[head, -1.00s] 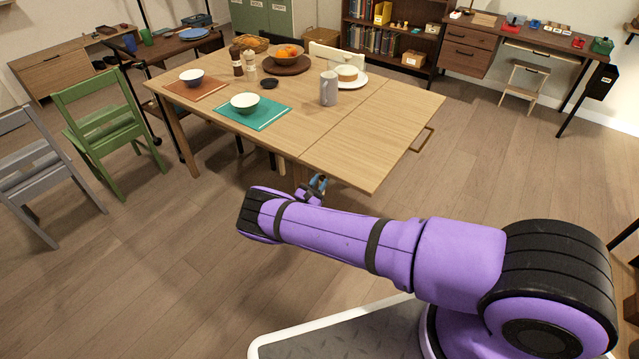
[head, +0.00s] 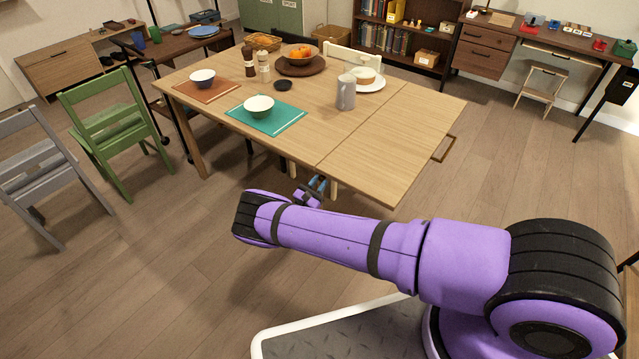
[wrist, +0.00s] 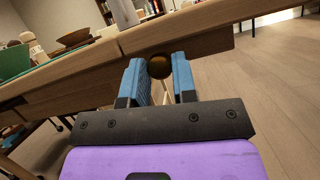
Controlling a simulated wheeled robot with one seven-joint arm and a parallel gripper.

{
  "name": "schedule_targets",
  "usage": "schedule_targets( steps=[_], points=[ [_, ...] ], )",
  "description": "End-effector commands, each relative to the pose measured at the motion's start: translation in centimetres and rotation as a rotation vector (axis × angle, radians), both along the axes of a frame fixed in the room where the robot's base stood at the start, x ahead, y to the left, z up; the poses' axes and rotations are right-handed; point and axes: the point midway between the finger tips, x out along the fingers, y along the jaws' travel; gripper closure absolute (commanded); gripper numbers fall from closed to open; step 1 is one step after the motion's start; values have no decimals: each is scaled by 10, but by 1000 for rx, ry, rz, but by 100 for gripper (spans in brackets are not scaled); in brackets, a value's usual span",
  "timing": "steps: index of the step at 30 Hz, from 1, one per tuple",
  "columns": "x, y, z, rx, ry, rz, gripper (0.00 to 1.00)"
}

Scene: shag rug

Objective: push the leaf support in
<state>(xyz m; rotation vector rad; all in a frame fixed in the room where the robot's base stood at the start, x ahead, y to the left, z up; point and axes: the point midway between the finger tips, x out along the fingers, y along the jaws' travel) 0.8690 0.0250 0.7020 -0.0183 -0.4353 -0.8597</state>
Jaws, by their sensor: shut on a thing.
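The wooden table (head: 330,125) has its leaf (head: 400,130) up and level with the top. In the wrist view, the table edge and the leaf's underside (wrist: 205,35) run across the top of the picture. A round brown knob (wrist: 159,67), seemingly the end of the leaf support, sits between my blue fingertips, just below the table edge. My gripper (wrist: 159,75) is shut on this knob. In the head view, my gripper (head: 316,186) is at the table's near side, below the top; the knob cannot be made out there. The rest of the support is hidden.
A wooden loop-shaped piece (head: 443,148) sticks out past the leaf's far right edge. Bowls (head: 259,106), a grey mug (head: 346,92) and a fruit bowl (head: 300,58) stand on the table. Green (head: 105,125) and grey (head: 45,175) chairs are at left. Floor around the near side is clear.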

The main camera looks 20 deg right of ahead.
Motion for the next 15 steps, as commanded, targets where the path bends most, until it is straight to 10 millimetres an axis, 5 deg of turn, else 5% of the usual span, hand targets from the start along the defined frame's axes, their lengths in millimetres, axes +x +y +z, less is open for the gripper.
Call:
schedule_targets(
  steps=[2, 3, 6, 15],
  points=[
    [0, 0, 0, 1, 0, 1, 100],
    [0, 0, 0, 1, 0, 1, 72],
    [0, 0, 0, 1, 0, 1, 49],
    [-1, 1, -1, 1, 1, 0, 49]
  ],
)
